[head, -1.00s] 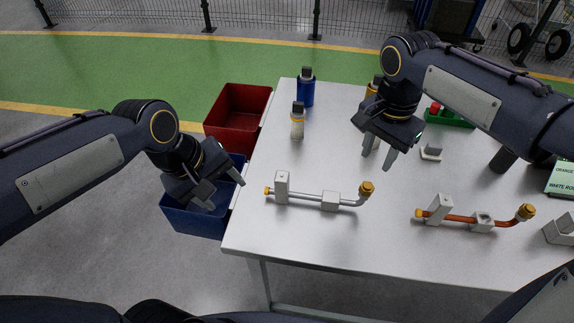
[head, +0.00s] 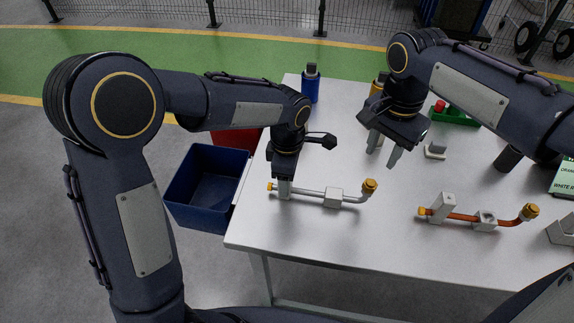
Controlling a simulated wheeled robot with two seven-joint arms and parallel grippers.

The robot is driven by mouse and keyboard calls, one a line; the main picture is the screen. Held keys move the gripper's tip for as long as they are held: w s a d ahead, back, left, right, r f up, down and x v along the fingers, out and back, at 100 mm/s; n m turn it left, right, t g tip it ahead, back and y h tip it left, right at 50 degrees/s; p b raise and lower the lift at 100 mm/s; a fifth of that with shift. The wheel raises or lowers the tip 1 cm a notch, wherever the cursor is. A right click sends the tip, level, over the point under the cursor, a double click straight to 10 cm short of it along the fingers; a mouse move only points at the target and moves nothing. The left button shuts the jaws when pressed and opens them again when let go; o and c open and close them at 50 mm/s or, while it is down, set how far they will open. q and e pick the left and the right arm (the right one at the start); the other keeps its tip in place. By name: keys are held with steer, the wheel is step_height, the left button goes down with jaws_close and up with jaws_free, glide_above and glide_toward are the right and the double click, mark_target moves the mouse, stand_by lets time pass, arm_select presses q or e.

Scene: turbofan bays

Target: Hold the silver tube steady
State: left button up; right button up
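The silver tube (head: 312,192) lies on the left part of the table, with orange end caps and two light grey blocks on it. My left gripper (head: 285,180) points down over the tall block at its left end and hides the block's top. I cannot tell whether its fingers are closed on that block or around it. My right gripper (head: 384,151) is open and empty, above the table behind the tube's right end. The tube's right block (head: 333,196) and its bent right end are in plain view.
A copper-coloured tube (head: 465,217) with similar blocks lies to the right. A blue bin (head: 207,187) and a partly hidden red bin (head: 236,138) stand left of the table (head: 330,245). A blue bottle (head: 311,88) stands at the back. The table's front is clear.

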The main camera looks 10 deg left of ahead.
arm_select(q)
steer(key=shift+f, duration=1.8)
